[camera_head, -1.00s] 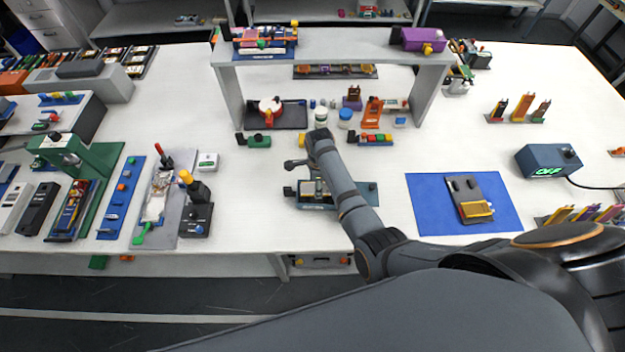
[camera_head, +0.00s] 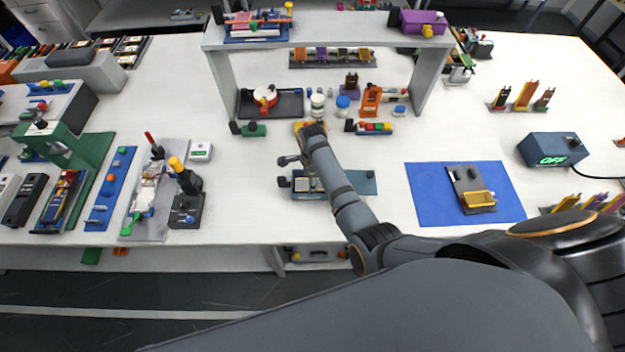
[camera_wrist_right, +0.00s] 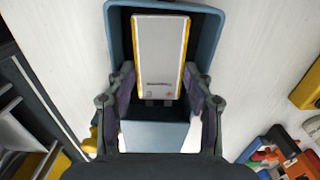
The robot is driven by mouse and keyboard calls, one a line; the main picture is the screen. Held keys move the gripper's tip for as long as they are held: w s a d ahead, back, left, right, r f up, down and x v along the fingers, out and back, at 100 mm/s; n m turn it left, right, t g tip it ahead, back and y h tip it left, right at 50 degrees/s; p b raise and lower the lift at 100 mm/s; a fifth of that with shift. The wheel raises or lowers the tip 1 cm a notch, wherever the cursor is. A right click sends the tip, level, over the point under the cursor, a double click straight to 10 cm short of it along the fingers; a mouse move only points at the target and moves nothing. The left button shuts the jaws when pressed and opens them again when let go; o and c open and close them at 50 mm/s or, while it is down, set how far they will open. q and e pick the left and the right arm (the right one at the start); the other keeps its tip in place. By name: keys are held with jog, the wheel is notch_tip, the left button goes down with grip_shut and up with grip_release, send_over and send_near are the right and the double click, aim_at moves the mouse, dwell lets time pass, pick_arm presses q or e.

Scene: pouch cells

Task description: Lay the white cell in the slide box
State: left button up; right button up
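The slide box is a teal box with a dark inside, filling the upper middle of the right wrist view (camera_wrist_right: 207,20); it also shows under my arm in the head view (camera_head: 363,183). The white cell (camera_wrist_right: 158,55), a flat slab with yellow long edges and pale tabs at its lower end, lies within the box opening. My right gripper (camera_wrist_right: 160,68) is above the box, one finger on each side of the cell. Thin gaps show between fingers and cell, so it looks open. My forearm hides much of this in the head view. My left gripper is not in view.
A blue mat (camera_head: 430,195) lies to the right. White tabletop is clear left of the box.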

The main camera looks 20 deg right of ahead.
notch_tip(320, 180, up, 2)
jog(key=shift+r+p, duration=0.1)
jog(key=shift+p, duration=0.8)
notch_tip(320, 180, up, 5)
jog(key=p, duration=0.6)
jog(key=shift+r, duration=0.2)
pick_arm(q)
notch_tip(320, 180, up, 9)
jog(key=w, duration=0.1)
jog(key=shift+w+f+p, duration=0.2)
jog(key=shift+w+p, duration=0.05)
jog(key=shift+p, duration=0.05)
pick_arm(e)
jog(key=shift+r, duration=2.45)
